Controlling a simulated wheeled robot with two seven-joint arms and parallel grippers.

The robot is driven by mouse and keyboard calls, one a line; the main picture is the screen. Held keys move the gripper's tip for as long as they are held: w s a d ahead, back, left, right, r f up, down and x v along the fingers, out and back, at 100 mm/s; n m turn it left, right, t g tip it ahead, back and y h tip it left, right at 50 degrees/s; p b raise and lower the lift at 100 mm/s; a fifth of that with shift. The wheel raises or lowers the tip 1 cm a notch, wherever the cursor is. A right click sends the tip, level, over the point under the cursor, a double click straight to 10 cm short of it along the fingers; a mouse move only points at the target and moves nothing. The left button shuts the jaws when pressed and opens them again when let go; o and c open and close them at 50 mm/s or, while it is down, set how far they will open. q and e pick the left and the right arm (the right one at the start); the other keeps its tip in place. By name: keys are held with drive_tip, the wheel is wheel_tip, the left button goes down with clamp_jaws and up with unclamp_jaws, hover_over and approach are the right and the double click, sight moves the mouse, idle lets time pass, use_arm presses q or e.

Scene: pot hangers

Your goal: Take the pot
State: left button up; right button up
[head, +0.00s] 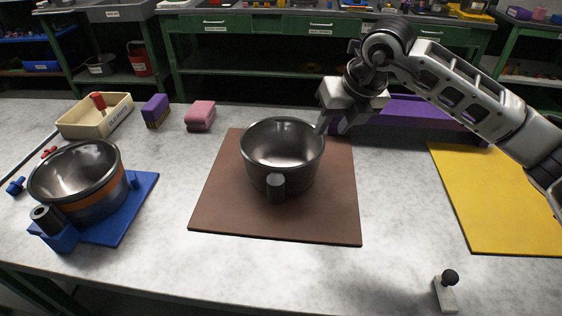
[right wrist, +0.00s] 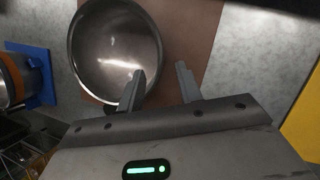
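A grey metal pot (head: 283,185) stands upright on a brown mat (head: 225,205), with a short handle stub toward me. It also shows in the right wrist view (right wrist: 112,50), empty inside. My right gripper (head: 334,125) is at the pot's right rim, pointing down, with its fingers apart and nothing between them that I can clearly see. In the right wrist view, one finger of the gripper (right wrist: 160,75) overlaps the pot's rim and the other is over the mat. I cannot tell whether a finger touches the pot. My left gripper is out of view.
A second pot with an orange band (head: 97,205) sits on a blue stand (head: 130,215) at left. A beige bin (head: 85,125), a purple block (head: 155,108) and a pink sponge (head: 200,115) are behind. A purple tray (head: 405,115) lies behind my right arm; a yellow mat (head: 490,200) is right.

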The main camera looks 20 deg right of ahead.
sight(316, 150)
drive_tip(key=p+x, duration=0.1)
drive_tip(key=x, duration=0.9)
drive_tip(key=shift+w+f, duration=0.2)
clamp_jaws()
drive_tip(key=shift+r, duration=0.2)
